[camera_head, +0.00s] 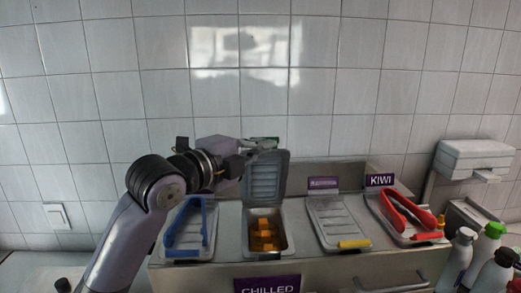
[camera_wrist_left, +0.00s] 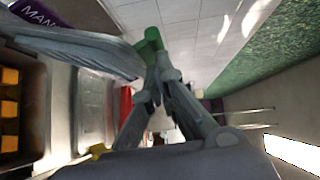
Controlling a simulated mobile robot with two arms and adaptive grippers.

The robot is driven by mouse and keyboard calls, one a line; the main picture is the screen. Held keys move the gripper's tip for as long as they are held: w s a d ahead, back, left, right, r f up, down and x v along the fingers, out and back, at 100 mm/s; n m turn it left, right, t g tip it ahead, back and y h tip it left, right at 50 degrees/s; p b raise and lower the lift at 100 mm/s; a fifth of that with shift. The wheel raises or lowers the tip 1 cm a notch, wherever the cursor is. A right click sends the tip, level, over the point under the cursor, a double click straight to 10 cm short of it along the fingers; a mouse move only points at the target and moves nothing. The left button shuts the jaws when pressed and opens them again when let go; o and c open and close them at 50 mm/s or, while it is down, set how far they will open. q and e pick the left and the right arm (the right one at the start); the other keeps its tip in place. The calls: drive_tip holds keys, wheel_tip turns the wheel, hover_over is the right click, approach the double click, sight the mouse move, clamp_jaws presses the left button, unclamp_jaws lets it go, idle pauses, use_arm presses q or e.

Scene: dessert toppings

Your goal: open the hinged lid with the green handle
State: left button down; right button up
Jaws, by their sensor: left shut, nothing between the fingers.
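The hinged lid (camera_head: 266,178) with the green handle (camera_head: 262,140) stands upright, swung open at the back of its bin. The bin (camera_head: 283,240) below is uncovered and holds orange cubes (camera_head: 263,235). My left gripper (camera_head: 248,153) is at the lid's upper left edge, close to the handle. In the left wrist view its fingers (camera_wrist_left: 157,82) are shut with nothing between them, close to the green handle (camera_wrist_left: 150,45) and the grey lid (camera_wrist_left: 85,48). Whether they touch the handle I cannot tell. My right gripper is not in view.
A bin with a blue handle (camera_head: 168,238) is left, partly behind my arm. Lids with a yellow handle (camera_head: 354,244) and a red handle (camera_head: 397,211) lie shut to the right. Bottles (camera_head: 460,252) stand far right. A tiled wall (camera_head: 330,100) is close behind.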

use_arm(q)
drive_tip(key=w+r+p, duration=0.2)
drive_tip(key=w, duration=0.5)
drive_tip(key=shift+w, duration=0.3)
idle(0.3)
